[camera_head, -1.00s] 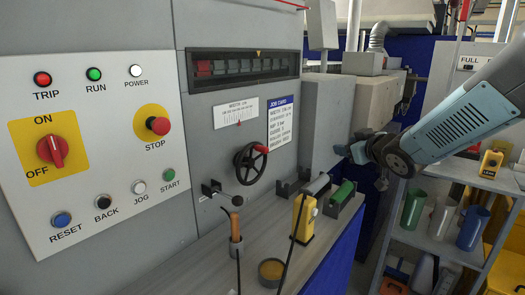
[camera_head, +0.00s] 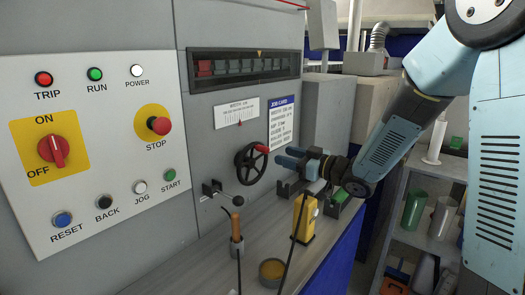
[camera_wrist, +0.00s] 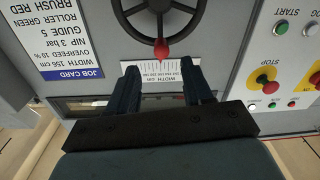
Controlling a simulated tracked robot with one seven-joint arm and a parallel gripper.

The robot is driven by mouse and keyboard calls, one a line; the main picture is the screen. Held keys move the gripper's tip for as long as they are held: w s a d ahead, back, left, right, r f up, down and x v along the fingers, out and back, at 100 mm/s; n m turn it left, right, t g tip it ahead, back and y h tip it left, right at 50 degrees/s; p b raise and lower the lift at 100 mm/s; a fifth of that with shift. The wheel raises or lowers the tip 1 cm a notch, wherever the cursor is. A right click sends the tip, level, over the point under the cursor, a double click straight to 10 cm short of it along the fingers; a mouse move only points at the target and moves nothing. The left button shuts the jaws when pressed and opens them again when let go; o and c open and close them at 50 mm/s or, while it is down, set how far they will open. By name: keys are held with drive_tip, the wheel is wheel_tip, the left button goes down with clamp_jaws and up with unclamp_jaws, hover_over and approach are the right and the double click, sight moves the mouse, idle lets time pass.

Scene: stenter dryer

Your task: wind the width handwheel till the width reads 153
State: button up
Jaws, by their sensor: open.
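The width handwheel (camera_head: 240,169) is a black spoked wheel on the grey machine front. Its red knob (camera_head: 262,149) sits at the wheel's upper right; in the wrist view the knob (camera_wrist: 161,48) hangs below the wheel's rim (camera_wrist: 160,34). My gripper (camera_head: 281,156) is open, just right of the knob and pointing at the panel. In the wrist view the knob lies beyond and between the fingertips (camera_wrist: 158,64), apart from them. The white width scale (camera_head: 232,113) is above the wheel, with a red pointer (camera_head: 239,122); its figures are too small to read.
The job card (camera_wrist: 62,42) appears to read width 156 cm. A shelf below holds a yellow device (camera_head: 303,220), a wooden-handled tool (camera_head: 236,228), a round tin (camera_head: 272,270) and rollers in holders.

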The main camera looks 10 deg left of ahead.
sight(264, 149)
drive_tip(key=x, duration=0.9)
drive_tip(key=shift+c, duration=0.3)
clamp_jaws()
